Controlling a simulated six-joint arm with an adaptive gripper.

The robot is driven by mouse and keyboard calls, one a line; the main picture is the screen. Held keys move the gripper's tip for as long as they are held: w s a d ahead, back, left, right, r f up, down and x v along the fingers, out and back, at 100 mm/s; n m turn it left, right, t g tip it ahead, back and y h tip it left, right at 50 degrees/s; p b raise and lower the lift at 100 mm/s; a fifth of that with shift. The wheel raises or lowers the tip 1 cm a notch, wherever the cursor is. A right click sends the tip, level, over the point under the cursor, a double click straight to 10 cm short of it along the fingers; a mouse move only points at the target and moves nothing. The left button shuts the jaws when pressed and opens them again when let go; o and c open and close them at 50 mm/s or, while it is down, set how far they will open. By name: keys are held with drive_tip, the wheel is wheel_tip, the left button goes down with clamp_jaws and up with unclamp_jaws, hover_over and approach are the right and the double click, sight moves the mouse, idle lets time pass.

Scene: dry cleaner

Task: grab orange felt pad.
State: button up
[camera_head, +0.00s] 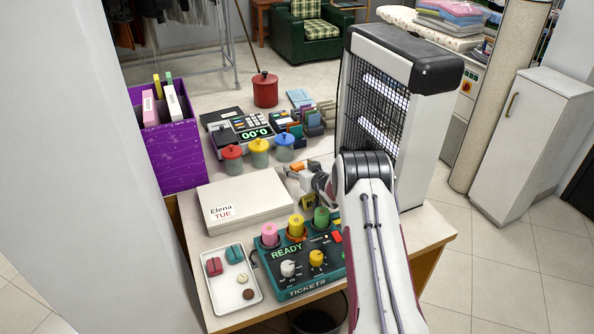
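A small orange piece (297,166), which looks like the orange felt pad, shows at the tip of my gripper (292,172). My gripper is small in the picture and partly behind my own arm. It is low over the middle of the counter, behind the ticket box and to the right of the white box. The orange piece overlaps the fingers in this view. I cannot tell whether the fingers are closed on it or only beside it.
Close around are a white box (232,205) marked Elena, a green ticket box (282,268), lidded jars (258,158), a card terminal (240,125) and a tall lamp unit (422,108). A white tray (228,296) is at front left. A purple bin (178,158) stands far left.

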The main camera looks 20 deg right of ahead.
drive_tip(key=c, duration=1)
drive_tip(key=shift+r, duration=0.15)
wheel_tip(320, 180, up, 10)
idle(0.6)
